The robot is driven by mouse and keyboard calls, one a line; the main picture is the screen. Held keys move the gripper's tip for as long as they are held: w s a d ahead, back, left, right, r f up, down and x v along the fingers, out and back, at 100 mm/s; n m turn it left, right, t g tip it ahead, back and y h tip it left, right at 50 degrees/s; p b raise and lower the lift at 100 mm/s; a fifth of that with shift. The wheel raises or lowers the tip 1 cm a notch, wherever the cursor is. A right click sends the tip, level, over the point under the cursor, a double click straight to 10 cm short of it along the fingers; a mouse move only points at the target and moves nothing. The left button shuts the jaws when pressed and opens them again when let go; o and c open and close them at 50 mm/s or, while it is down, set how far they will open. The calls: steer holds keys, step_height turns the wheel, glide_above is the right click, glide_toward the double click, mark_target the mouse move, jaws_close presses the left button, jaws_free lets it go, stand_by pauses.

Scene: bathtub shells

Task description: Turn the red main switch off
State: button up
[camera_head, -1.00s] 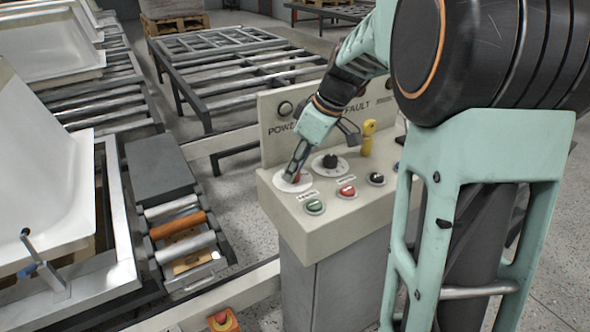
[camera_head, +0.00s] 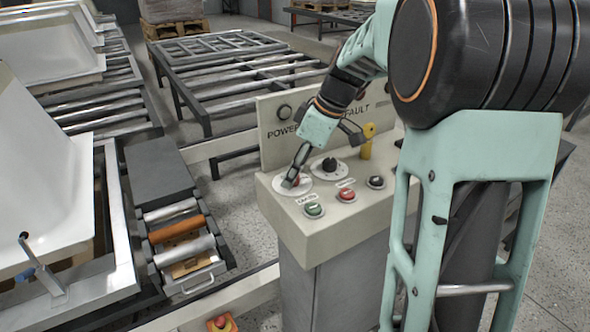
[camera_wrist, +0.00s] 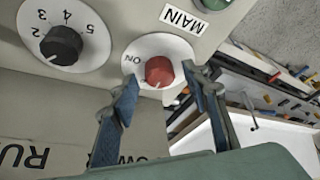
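The red main switch (camera_wrist: 159,72) is a round knob on a white plate (camera_wrist: 178,50), with "ON" printed beside it and a "MAIN" label (camera_wrist: 184,19) nearby. A small pale mark shows on the knob; its exact setting is hard to read. My gripper (camera_wrist: 160,82) is open, one finger on each side of the knob in the wrist view, with gaps showing on both sides. In the head view my gripper (camera_head: 290,184) is down at the switch plate, and its finger hides most of the red knob (camera_head: 297,181).
A black numbered dial (camera_wrist: 61,45) sits beside the switch. The panel (camera_head: 275,210) also carries a green button (camera_head: 314,210), a red button (camera_head: 346,195), a black knob (camera_head: 376,182) and a yellow-handled control (camera_head: 367,140). A back plate (camera_head: 268,137) stands behind them.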

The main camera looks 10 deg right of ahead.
steer(key=v, duration=1.2)
steer(key=shift+d, duration=0.1)
